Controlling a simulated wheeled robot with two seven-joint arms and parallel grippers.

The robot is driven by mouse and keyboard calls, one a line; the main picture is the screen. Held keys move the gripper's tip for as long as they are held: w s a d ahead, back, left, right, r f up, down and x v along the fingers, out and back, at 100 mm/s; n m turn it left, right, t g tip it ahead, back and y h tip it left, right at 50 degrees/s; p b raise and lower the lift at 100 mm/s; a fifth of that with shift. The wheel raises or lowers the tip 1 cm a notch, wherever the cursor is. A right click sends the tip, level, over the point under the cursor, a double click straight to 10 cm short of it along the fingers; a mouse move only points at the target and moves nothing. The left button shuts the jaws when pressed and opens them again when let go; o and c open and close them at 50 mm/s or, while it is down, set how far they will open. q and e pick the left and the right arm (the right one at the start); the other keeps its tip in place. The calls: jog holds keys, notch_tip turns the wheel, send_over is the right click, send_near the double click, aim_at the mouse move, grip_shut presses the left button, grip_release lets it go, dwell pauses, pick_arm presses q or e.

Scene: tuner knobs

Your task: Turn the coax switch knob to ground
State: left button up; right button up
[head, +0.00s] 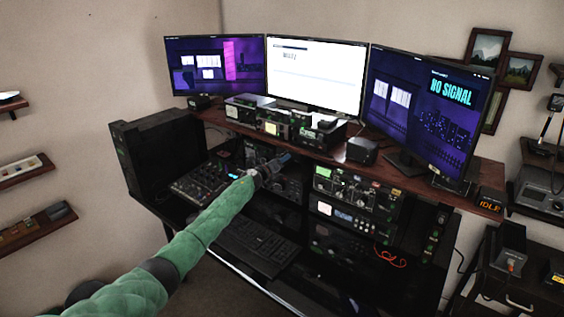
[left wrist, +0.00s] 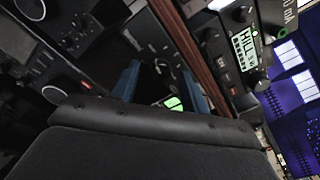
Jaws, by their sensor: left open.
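My left gripper (head: 280,161) reaches in from the left on a green-sleeved arm, in front of the dark radio rack under the monitor shelf. Its blue fingers are apart in the left wrist view (left wrist: 160,88), with nothing held between them. A dark panel (left wrist: 150,42) with small knobs, one of them round (left wrist: 162,66), lies beyond the fingers. I cannot tell which knob is the coax switch knob, nor read its setting. The gripper hides part of the dark unit (head: 258,155) behind it in the head view. My right gripper is not in view.
A wooden shelf (head: 400,178) with monitors and small devices runs above the rack; its edge (left wrist: 190,55) passes close beside the fingers. A mixer (head: 195,185) and keyboard (head: 245,243) lie below. A green-lit radio (head: 345,188) stands to the right.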

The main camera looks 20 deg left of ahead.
pick_arm(q)
jog(key=v, duration=0.7)
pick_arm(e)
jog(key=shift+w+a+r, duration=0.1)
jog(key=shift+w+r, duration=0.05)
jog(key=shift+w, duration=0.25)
pick_arm(q)
jog(key=shift+s, duration=0.1)
